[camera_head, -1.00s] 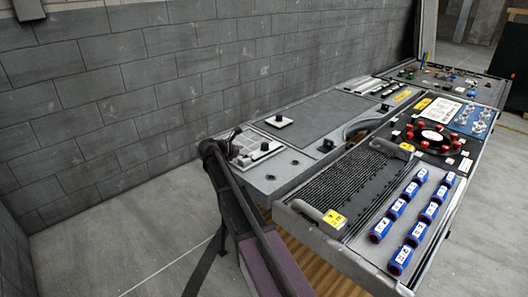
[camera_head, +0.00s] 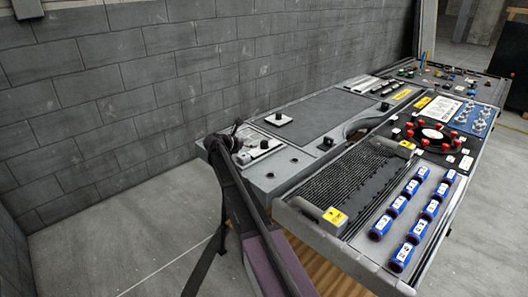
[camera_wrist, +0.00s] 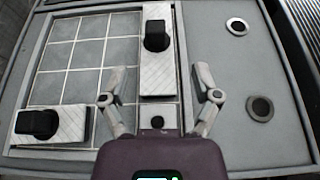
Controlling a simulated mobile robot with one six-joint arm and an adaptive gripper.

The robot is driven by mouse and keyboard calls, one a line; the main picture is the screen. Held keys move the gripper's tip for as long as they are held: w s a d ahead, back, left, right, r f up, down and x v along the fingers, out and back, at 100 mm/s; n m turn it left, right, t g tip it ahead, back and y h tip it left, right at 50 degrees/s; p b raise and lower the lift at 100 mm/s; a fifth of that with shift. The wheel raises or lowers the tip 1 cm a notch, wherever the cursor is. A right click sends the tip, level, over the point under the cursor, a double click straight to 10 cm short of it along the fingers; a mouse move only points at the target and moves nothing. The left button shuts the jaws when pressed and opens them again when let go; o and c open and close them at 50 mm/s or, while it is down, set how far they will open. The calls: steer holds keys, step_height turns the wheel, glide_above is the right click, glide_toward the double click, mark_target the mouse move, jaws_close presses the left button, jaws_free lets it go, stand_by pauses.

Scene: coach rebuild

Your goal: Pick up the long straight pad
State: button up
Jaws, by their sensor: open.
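The long straight pad (camera_wrist: 158,75) is a pale, ribbed rectangle with a black knob at its far part. It lies lengthwise in the tiled frame in the wrist view. My gripper (camera_wrist: 160,74) is open and empty, with one fingertip seen on each side of the pad's near end. The gap between fingertips and pad surface cannot be told. In the head view my gripper (camera_head: 238,136) is over the left end of the bench and partly hides the pads there.
A shorter pad (camera_wrist: 52,125) with a black knob lies at lower left. A small square piece (camera_wrist: 158,117) with a dark knob is just below the long pad. Two round fittings (camera_wrist: 237,26) (camera_wrist: 259,109) stand at right.

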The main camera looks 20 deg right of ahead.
mark_target(262, 143)
steer(key=shift+b+x, duration=0.8)
steer(key=shift+x, duration=1.85)
steer(key=b+x, duration=0.1)
steer(key=x, duration=0.3)
steer(key=shift+w+a+f+b, duration=0.15)
steer(key=shift+w+b, duration=0.15)
steer(key=shift+b, duration=0.1)
steer(key=shift+w+d+f, duration=0.15)
steer(key=shift+d, duration=0.4)
jaws_close()
